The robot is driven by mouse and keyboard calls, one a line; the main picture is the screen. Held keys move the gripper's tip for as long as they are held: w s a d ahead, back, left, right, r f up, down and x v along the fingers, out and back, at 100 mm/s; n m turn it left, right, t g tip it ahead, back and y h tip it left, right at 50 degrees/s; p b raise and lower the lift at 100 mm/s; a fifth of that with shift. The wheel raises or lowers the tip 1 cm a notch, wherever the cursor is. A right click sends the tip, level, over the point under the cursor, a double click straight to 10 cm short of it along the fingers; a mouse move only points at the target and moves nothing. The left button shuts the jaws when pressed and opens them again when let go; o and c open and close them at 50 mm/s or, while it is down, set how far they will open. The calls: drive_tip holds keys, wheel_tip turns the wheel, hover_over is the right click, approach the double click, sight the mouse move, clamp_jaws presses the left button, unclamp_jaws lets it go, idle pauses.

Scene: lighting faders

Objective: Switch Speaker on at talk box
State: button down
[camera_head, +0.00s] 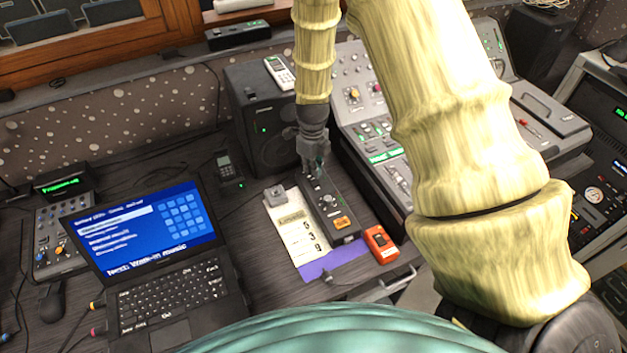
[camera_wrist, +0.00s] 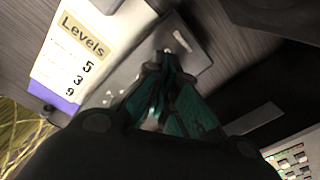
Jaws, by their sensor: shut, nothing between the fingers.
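The talk box appears to be the dark grey box (camera_head: 329,206) on the desk, with small knobs and a lit orange button (camera_head: 343,222) at its near end. My gripper (camera_head: 313,172) is shut and empty, pointing down at the far end of this box. In the wrist view the closed fingertips (camera_wrist: 167,56) are over the box's panel (camera_wrist: 188,42), close to a small pale metal part at the tips. I cannot tell whether they touch it. The Speaker switch's label and position cannot be made out; the fingers cover part of the panel.
A paper sheet headed Levels (camera_head: 291,226) lies left of the box, and an orange-red device (camera_head: 380,243) is at its near right. A black speaker (camera_head: 262,118) stands behind, a mixing console (camera_head: 372,115) to the right, and a laptop (camera_head: 150,240) to the left.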

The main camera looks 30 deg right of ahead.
sight(312, 178)
drive_tip(key=shift+f+b, duration=0.45)
drive_tip(key=shift+f, duration=0.7)
idle(1.2)
drive_tip(key=shift+r, duration=0.1)
drive_tip(key=shift+r+p, duration=2.8)
drive_tip(key=shift+r, duration=0.65)
